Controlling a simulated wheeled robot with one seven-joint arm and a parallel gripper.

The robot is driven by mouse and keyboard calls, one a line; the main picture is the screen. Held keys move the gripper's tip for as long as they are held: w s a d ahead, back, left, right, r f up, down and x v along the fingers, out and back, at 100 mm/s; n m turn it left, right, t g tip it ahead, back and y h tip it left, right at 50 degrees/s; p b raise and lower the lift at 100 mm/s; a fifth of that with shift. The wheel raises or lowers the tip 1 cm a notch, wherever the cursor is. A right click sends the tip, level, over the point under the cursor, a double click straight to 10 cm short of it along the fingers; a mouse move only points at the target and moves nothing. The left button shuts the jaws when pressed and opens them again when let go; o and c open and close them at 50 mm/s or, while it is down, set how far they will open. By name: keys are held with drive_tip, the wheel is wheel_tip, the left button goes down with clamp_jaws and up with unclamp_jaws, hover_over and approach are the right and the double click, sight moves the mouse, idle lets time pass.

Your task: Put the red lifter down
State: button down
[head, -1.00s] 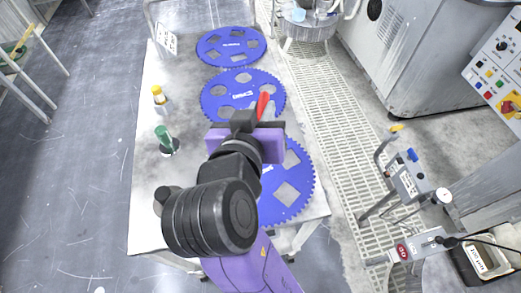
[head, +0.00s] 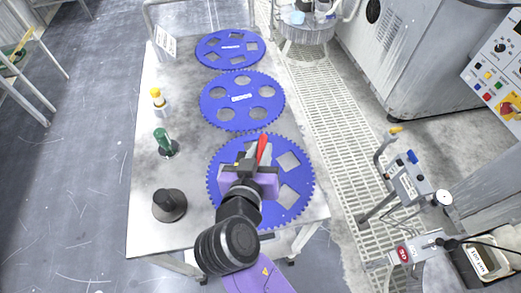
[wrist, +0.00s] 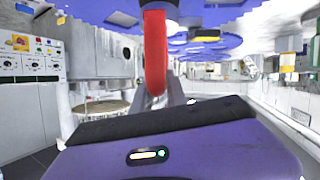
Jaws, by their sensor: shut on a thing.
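The red lifter (head: 262,147) is in my gripper (head: 258,160), over the nearest blue platen in the head view. In the wrist view the red lifter (wrist: 155,52) shows as a curved red bar between my fingers, running up to the picture's top edge. My gripper is shut on it. Its lower end is hidden in the head view, and I cannot tell whether it touches the platen. The nearest platen (head: 297,200) is partly covered by my gripper and arm.
The middle platen (head: 242,119) and far platen (head: 230,61) lie on the metal table (head: 147,218). Along its left side stand a yellow-topped bottle (head: 159,100), a green-handled tool (head: 164,143) and a black knob-shaped object (head: 169,205). Bare tabletop lies between these.

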idle(0.3)
drive_tip(key=c, duration=1.7)
unclamp_jaws()
drive_tip(key=shift+f, duration=0.15)
drive_tip(key=o, duration=0.4)
